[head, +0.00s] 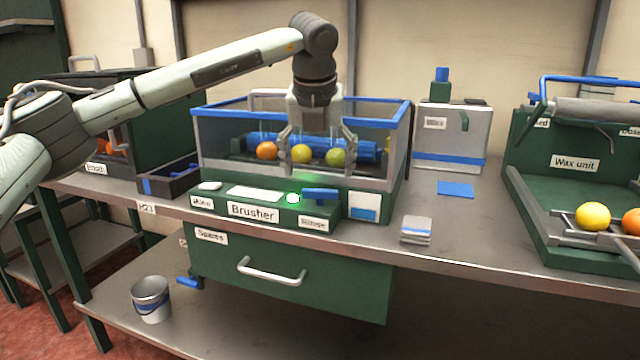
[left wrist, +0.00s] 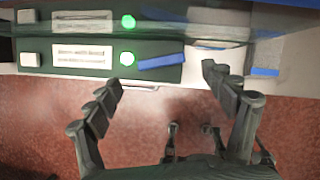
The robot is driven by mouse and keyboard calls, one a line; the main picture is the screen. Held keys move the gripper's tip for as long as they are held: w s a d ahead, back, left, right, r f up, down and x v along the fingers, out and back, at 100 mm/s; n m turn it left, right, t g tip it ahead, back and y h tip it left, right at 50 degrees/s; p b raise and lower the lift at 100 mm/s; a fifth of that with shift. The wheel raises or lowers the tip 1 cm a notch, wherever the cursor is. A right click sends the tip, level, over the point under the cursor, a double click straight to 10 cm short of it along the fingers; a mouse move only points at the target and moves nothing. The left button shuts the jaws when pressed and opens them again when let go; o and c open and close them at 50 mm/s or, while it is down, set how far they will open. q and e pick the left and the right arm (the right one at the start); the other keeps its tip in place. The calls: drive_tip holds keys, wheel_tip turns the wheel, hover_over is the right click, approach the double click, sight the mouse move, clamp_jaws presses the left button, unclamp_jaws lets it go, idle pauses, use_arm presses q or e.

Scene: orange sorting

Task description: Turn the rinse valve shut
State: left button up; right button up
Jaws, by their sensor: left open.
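The rinse valve (head: 320,194) is a blue bar handle on the right of the green Brusher control panel (head: 205,203), above a label that reads Rinse. It lies roughly crosswise along the panel. In the left wrist view the blue handle (left wrist: 161,61) lies slightly tilted, just beyond the fingertips. My left gripper (head: 317,157) points down, above and behind the handle in the head view, in front of the brusher's clear-walled box. Its fingers (left wrist: 162,82) are spread with nothing between them, and it appears apart from the handle. My right gripper is in neither view.
A green lamp (head: 292,198) glows beside the handle. Several fruits, one an orange (head: 267,151), sit in the brusher box. A drawer (head: 330,287) is below. Folded cloths (head: 416,230) lie on the bench (head: 470,215) to the right. A bucket (head: 151,298) stands on the lower shelf.

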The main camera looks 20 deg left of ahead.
sight(320, 190)
use_arm(q)
drive_tip(key=shift+x, duration=2.75)
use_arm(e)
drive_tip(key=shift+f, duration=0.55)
use_arm(q)
drive_tip(key=shift+d, duration=0.1)
